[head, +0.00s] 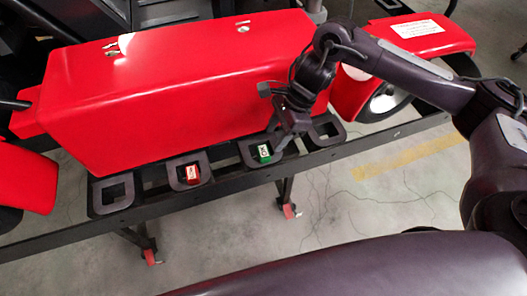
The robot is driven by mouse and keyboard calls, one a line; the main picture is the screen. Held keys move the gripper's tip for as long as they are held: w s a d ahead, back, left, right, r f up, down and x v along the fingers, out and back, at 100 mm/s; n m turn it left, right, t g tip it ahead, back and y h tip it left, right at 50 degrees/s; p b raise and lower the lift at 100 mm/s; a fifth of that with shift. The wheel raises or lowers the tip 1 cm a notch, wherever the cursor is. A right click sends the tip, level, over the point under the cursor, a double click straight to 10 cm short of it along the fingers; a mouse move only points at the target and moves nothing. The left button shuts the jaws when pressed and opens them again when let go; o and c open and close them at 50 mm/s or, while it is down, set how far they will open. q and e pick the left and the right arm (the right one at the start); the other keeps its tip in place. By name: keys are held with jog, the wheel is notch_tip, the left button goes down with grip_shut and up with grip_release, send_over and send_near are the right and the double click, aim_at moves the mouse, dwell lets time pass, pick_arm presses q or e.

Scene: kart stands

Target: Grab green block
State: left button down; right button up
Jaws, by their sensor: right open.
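A small green block (264,154) with a white label sits in the third square holder from the left on the dark rail. My right gripper (284,137) points down just to the right of the green block and slightly above it. Its fingers are open, and I see nothing between them. I cannot tell whether a finger touches the holder. My left gripper is not in view.
A red block (192,174) sits in the holder left of the green one. The outer holders (113,193) look empty. A large red kart body (180,85) stands close behind the dark rail (235,182). Concrete floor is clear in front.

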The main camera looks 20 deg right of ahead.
aim_at(264, 151)
jog(key=p+x, duration=0.2)
jog(key=x, duration=0.3)
jog(key=shift+a+f+p, duration=0.15)
jog(key=shift+a+p, duration=0.15)
jog(key=shift+p, duration=0.1)
jog(key=shift+a+f, duration=0.15)
jog(key=shift+f, duration=0.3)
jog(key=shift+c, duration=0.3)
jog(key=c, duration=0.5)
jog(key=shift+w+r, duration=0.1)
jog(key=shift+c, duration=0.2)
